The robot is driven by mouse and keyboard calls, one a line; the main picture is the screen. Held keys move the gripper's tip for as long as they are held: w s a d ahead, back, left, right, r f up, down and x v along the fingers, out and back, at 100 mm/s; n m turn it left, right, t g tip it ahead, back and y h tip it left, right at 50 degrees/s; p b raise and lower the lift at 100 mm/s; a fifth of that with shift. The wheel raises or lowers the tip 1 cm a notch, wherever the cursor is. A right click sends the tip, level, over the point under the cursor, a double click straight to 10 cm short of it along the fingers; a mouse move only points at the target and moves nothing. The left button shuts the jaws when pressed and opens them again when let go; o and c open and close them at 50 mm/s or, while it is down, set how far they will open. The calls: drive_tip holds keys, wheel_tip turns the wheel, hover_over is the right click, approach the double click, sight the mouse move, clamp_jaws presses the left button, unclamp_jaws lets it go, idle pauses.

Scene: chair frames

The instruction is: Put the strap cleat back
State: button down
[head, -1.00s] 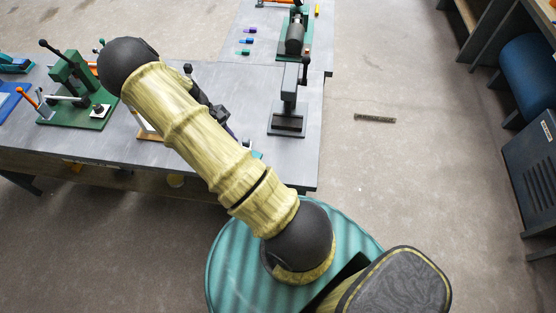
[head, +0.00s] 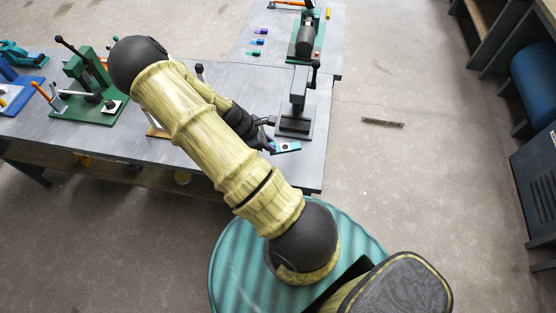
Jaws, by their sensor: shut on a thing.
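My gripper (head: 269,136) is dark and reaches out from behind my forearm, over the right part of the grey workbench (head: 225,83). It is shut on a small teal piece (head: 288,147) with a pale top and a dark spot, which looks like the strap cleat. The piece points right, near the bench's front right part. Its grasped end and the fingertips are small and partly hidden. I cannot tell whether the piece touches the bench top.
A grey press-like stand (head: 297,110) is just behind the gripper. A green fixture (head: 90,85) stands on the left of the bench, a green-based machine (head: 306,38) on the back table. Small coloured pieces (head: 258,42) lie there. A bar (head: 382,123) lies on the open floor.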

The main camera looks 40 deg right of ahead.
drive_tip(key=shift+f+p, duration=0.65)
drive_tip(key=shift+f, duration=1.85)
drive_tip(key=shift+f, duration=0.1)
drive_tip(key=shift+f+p, duration=0.75)
drive_tip(key=shift+f, duration=1.25)
drive_tip(key=shift+f, duration=0.15)
drive_tip(key=c, duration=1.3)
unclamp_jaws()
